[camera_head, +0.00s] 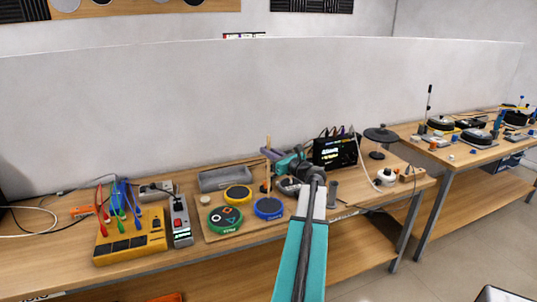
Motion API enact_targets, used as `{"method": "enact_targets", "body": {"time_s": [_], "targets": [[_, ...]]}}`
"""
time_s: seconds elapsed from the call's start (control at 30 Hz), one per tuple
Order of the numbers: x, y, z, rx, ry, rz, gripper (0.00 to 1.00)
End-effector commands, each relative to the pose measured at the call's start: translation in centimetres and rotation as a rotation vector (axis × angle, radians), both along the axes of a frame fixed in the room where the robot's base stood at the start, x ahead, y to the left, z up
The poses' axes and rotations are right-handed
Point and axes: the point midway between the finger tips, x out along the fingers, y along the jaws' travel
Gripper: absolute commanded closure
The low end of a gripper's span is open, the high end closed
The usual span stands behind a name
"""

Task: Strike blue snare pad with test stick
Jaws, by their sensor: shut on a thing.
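The blue snare pad (269,208) is a round pad with a blue rim and dark top, at the right of the pad board. My gripper (270,156) is above and behind it, shut on the wooden test stick (268,146). The stick is about upright. Its lower end is near a small dark piece behind the blue pad; I cannot tell whether it touches that piece. The stick appears apart from the blue pad's top. My teal wrist hides part of the bench behind.
A yellow-rimmed pad (237,194) and a green pad (225,219) share the board (208,235). A grey tray (224,178) lies behind. A yellow module (131,236) with cables stands left. A dark screen (336,151) stands right, near my arm.

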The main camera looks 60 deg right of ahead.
Motion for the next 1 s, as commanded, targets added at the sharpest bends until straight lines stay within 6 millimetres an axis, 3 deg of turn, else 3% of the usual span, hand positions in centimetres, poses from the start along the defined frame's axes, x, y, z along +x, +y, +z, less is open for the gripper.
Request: {"method": "enact_targets", "body": {"time_s": [0.1,0.3,1.0], "targets": [[0.0,0.0,1.9,-0.001,0.0,0.0,1.0],[0.0,0.0,3.3,0.0,-0.001,0.0,1.0],[0.0,0.0,3.2,0.0,0.0,0.0,1.0]]}}
